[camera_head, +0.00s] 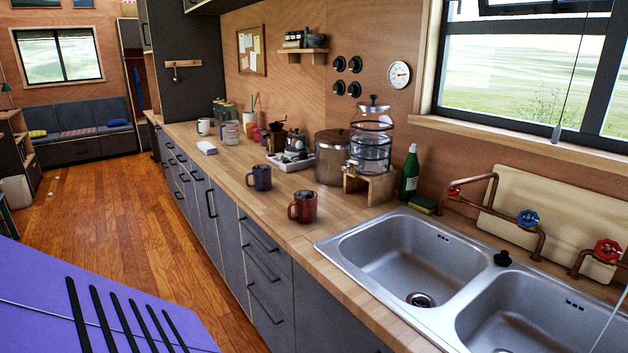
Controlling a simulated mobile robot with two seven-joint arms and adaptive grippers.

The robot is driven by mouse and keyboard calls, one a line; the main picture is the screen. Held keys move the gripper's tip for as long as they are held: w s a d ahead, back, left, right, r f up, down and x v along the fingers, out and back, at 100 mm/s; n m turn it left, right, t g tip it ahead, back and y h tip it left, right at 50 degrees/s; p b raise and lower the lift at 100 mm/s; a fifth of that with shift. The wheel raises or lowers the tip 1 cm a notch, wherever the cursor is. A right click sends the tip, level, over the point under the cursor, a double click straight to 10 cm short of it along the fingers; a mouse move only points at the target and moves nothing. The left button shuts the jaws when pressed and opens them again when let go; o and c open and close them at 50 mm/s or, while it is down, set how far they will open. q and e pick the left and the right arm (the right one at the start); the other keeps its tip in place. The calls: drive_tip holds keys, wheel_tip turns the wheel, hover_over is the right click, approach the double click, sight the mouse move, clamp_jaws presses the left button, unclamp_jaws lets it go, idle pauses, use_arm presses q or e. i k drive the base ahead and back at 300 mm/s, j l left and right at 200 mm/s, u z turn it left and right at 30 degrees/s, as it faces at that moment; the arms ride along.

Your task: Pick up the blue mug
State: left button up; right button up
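The blue mug (261,178) stands upright on the wooden counter, with its handle toward the left. A red-brown mug (304,206) stands nearer, to its right, with a clear gap between them. Nothing touches the blue mug that I can see. Neither of my grippers shows in the head view.
A metal double sink (410,262) fills the near right of the counter (228,168). Behind the mugs are a tray (291,163), a large pot (331,158), a glass dispenser (371,150) on a wooden stand and a green bottle (410,172).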

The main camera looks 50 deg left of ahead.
sight(262, 174)
drive_tip(key=u, duration=2)
drive_tip(key=j, duration=0.1)
